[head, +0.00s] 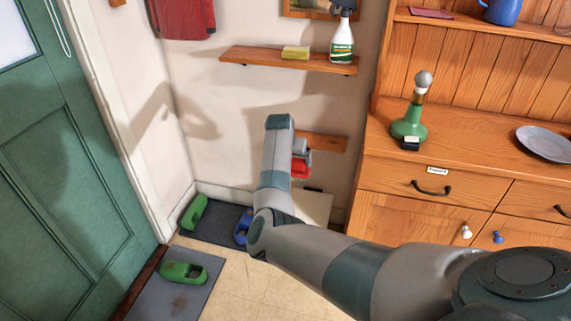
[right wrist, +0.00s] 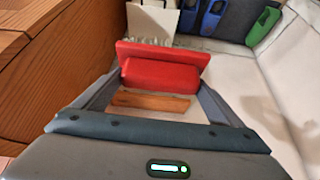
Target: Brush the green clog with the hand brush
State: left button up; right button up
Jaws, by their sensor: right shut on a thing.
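In the right wrist view the red brush (right wrist: 160,72) spans the gap between the fingers. It is by the wall, near a small wooden shelf (head: 328,143). One green clog (head: 183,271) lies on the grey mat (head: 208,283) by the door, right of the gripper's reach in neither view. Another green clog (head: 195,213) stands on the dark mat (head: 217,234) in the corner. My left gripper is not in view.
Blue clogs (right wrist: 212,18) stand on the dark mat, partly behind my arm in the head view. A cream panel (head: 314,207) stands low beside the wooden dresser (head: 409,210). A green door (head: 72,170) bounds the left. A shelf (head: 270,60) holds a sponge and spray bottle.

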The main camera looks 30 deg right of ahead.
jog(key=w+d+r, duration=0.2)
jog(key=r, duration=0.8)
jog(key=w+d+r, duration=0.1)
jog(key=w+r, duration=0.1)
jog(key=r, duration=0.9)
jog(key=a+r+n+y, duration=0.1)
jog(key=a+r+n, duration=0.1)
jog(key=a+r, duration=1.1)
jog(key=s+a+f+n+t+y, duration=0.2)
jog(key=s+a+n, duration=0.45)
jog(key=a, duration=0.85)
jog(key=s+a+f, duration=0.2)
jog(key=s+f, duration=0.5)
jog(key=s, duration=0.2)
jog(key=s+a+f+n+y, duration=0.1)
jog(key=s+a+f, duration=0.1)
jog(key=s+f, duration=0.5)
jog(key=s, duration=0.3)
jog(key=shift+s+a+f+y, duration=0.2)
jog(key=shift+s+a+y, duration=0.05)
jog(key=shift+a+y, duration=0.05)
